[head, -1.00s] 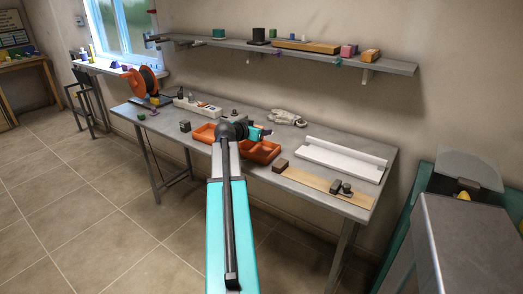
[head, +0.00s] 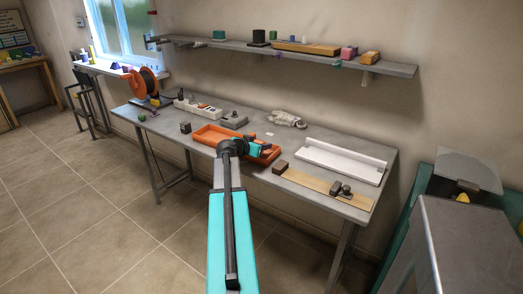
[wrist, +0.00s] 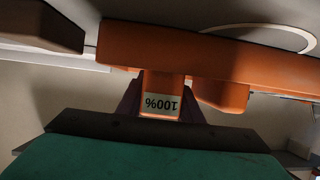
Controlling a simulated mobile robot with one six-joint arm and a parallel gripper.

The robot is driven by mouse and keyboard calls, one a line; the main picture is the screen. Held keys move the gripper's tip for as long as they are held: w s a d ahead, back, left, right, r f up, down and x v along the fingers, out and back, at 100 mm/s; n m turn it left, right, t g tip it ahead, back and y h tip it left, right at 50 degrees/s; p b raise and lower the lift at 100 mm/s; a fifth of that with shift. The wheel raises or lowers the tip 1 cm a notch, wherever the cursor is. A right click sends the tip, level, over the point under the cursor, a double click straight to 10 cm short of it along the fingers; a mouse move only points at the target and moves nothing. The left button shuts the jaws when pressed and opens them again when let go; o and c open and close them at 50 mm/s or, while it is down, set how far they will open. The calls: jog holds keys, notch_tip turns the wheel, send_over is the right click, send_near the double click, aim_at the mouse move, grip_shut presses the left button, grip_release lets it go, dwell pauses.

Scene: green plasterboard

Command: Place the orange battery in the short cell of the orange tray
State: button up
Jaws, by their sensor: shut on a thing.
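The orange tray (head: 207,136) lies on the grey workbench, and my arm covers part of it. It also shows in the wrist view as a long orange wall (wrist: 220,53). My gripper (head: 264,150) is low over the tray's right part. In the wrist view my gripper (wrist: 162,108) is shut on the orange battery (wrist: 163,83), whose white label reads 100% upside down. The battery is close against the tray's wall in that view; whether they touch I cannot tell. The short cell is hidden in the head view.
A brown block (head: 280,167) sits just right of the tray, near a wooden board (head: 310,181). A white channel (head: 343,160) lies farther right. A grey box (head: 234,121), a power strip (head: 199,107) and a glove (head: 287,119) are behind the tray.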

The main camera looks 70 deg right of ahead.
jog(key=shift+f, duration=1.1)
jog(key=shift+f, duration=0.15)
jog(key=o, duration=1.2)
jog(key=shift+o, duration=0.2)
jog(key=b+v, duration=0.1)
jog(key=v, duration=1)
jog(key=shift+a+r+b, duration=0.15)
jog(key=shift+r+b, duration=0.15)
jog(key=shift+w+a+r, duration=0.15)
jog(key=shift+a, duration=0.15)
